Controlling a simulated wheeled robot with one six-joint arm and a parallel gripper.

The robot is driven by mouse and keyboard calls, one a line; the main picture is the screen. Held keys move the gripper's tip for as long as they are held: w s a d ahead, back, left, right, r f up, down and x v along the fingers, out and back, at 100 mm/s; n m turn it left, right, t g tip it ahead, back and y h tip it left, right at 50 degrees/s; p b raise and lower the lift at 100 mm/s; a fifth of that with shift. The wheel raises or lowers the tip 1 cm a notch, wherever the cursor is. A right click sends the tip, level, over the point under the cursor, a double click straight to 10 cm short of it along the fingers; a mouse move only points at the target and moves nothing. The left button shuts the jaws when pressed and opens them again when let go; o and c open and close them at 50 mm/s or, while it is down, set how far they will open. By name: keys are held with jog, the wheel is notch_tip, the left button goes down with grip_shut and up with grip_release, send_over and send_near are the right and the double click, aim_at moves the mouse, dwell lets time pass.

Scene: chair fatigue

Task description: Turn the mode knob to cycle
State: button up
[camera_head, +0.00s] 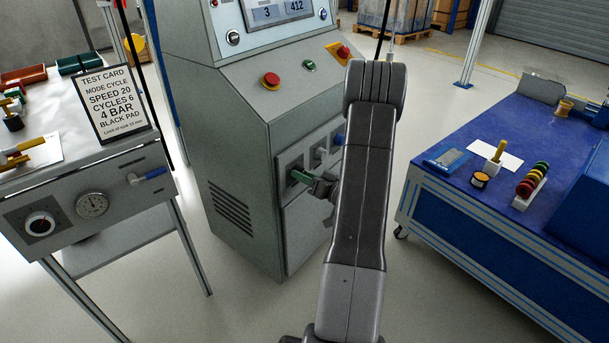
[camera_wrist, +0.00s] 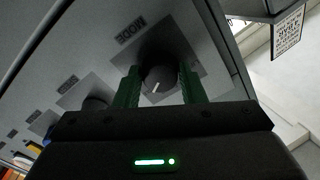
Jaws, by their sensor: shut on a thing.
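The mode knob (camera_wrist: 158,78) is a dark round knob with a white pointer line, below the MODE label (camera_wrist: 130,32) in the wrist view. My gripper (camera_head: 298,175) is at the leftmost plate of the knob row on the grey cabinet (camera_head: 240,135). Its green fingers stand on both sides of the knob in the wrist view and are shut on it. No position words around the knob are readable, so I cannot tell which mode the pointer marks. The test card (camera_head: 110,102) on the left reads MODE CYCLE.
Another dark knob (camera_wrist: 95,103) sits beside the mode knob, with a blue one (camera_head: 339,138) farther along.

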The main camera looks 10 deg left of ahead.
jog(key=o, duration=1)
jog(key=shift+d, duration=0.1)
jog(key=p+v, duration=0.2)
jog(key=v, duration=1.1)
jog(key=shift+s+d, duration=0.2)
jog(key=shift+d, duration=0.05)
jog(key=shift+a, duration=0.1)
jog(key=b+x, duration=0.2)
jog(key=x, duration=1.1)
jog(key=shift+w+a, duration=0.2)
jog(key=shift+a, duration=0.05)
